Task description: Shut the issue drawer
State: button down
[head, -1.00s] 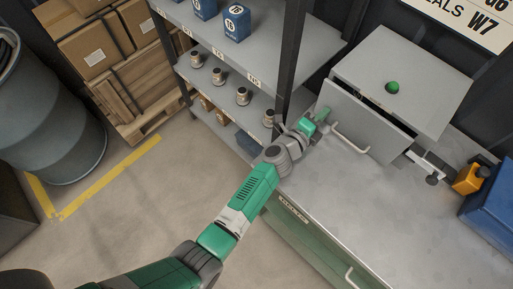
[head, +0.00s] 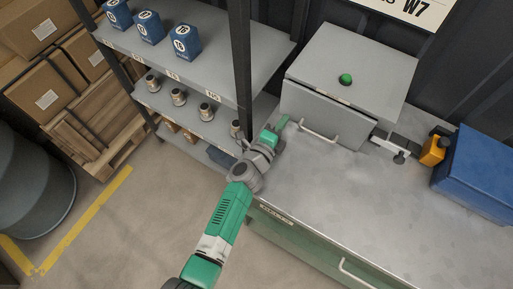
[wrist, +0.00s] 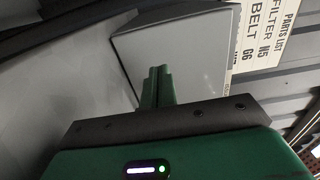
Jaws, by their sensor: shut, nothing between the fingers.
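The issue drawer (head: 335,121) is in the grey cabinet (head: 345,48) on the bench, with a pale bar handle (head: 318,133) on its front. My gripper (head: 281,123) is at the left end of the drawer front, left of the handle. Its green fingers are together and empty. In the wrist view the fingers (wrist: 157,85) stand before a grey panel; contact cannot be told.
A green button (head: 345,79) is on the cabinet top. A shelf rack (head: 180,60) with blue boxes and small metal parts stands to the left, its dark post close to my arm. A yellow-orange item (head: 432,151) and a blue bin (head: 478,175) are at the right. The front bench top (head: 340,205) is clear.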

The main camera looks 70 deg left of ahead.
jog(key=v, duration=1)
jog(key=shift+s+d+r, duration=0.1)
jog(key=shift+s, duration=0.15)
jog(key=w+d+r+n+t, duration=0.25)
jog(key=w+d+r, duration=0.2)
jog(key=r, duration=0.65)
jog(key=w+d+r+n+t+y, duration=0.1)
jog(key=w+d+r+n, duration=0.3)
jog(key=r, duration=0.7)
jog(key=w+d+r+n+t, duration=0.15)
jog(key=w+r, duration=0.45)
jog(key=r, duration=0.6)
jog(key=s+d+r+n+t+h, duration=0.1)
jog(key=s+d+r+t+h, duration=0.2)
jog(key=d+r, duration=0.55)
jog(key=s+d+r+n+t+h, duration=0.1)
jog(key=s+d+r+h, duration=0.1)
jog(key=d+r+h, duration=0.5)
jog(key=s+d+r+n+t+h, duration=0.1)
jog(key=s+d+r+t+h, duration=0.15)
jog(key=d+r, duration=0.75)
notch_tip(320, 180, up, 23)
jog(key=y+p, duration=0.1)
jog(key=p, duration=2.3)
jog(key=shift+d+g+p, duration=0.3)
jog(key=shift+d+g, duration=0.05)
jog(key=shift+g, duration=0.1)
